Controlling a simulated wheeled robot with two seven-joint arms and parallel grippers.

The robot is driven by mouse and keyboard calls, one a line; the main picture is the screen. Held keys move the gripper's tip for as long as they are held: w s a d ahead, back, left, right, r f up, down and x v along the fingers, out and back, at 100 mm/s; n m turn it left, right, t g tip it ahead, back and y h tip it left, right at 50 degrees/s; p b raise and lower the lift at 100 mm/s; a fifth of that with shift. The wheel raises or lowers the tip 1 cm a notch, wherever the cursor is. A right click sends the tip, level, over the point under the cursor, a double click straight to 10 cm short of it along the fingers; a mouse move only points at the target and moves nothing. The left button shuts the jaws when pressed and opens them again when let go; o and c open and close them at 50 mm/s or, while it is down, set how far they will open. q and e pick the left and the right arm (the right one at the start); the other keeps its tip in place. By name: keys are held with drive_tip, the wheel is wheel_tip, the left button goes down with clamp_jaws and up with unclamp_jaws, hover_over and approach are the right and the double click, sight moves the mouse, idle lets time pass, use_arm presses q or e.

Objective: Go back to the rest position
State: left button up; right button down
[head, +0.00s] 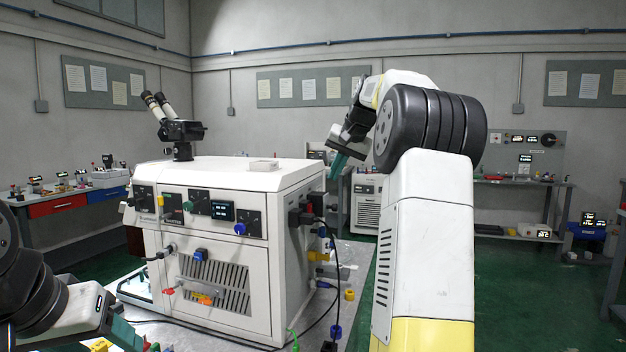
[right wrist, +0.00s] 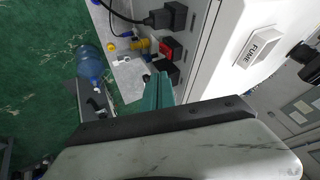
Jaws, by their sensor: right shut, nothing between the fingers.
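My right arm rises at the right of the head view and bends over at the top. Its right gripper (head: 339,166) hangs beside the upper right edge of a white machine (head: 270,290), apart from it as far as I can see. In the right wrist view the teal fingers of this gripper (right wrist: 158,92) are together with nothing between them. The machine's side with black and red connectors (right wrist: 170,48) is close by there. My left gripper (head: 128,336) shows only in part at the bottom left of the head view, so its opening is unclear.
A microscope-like eyepiece unit (head: 176,128) stands on the machine. A black cable (head: 327,285) hangs at its right side. A blue bottle (right wrist: 90,63) stands on the left in the right wrist view. Benches line the walls. Green floor (head: 520,300) is open at right.

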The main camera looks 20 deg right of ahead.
idle(0.4)
drive_tip(key=s+a+n, duration=0.2)
drive_tip(key=s+a, duration=0.6)
drive_tip(key=s, duration=0.1)
drive_tip(key=s+a+f+n, duration=0.1)
drive_tip(key=s+a+f, duration=0.3)
drive_tip(key=s, duration=0.4)
drive_tip(key=s+a+f+n, duration=0.2)
drive_tip(key=s+a+f, duration=0.1)
drive_tip(key=s+f, duration=0.4)
drive_tip(key=s+a+f+n, duration=0.1)
drive_tip(key=s+a+f, duration=0.3)
drive_tip(key=s, duration=0.7)
drive_tip(key=shift+a+f+g+y, duration=0.35)
drive_tip(key=shift+f+g+y, duration=0.05)
drive_tip(key=shift+f, duration=0.3)
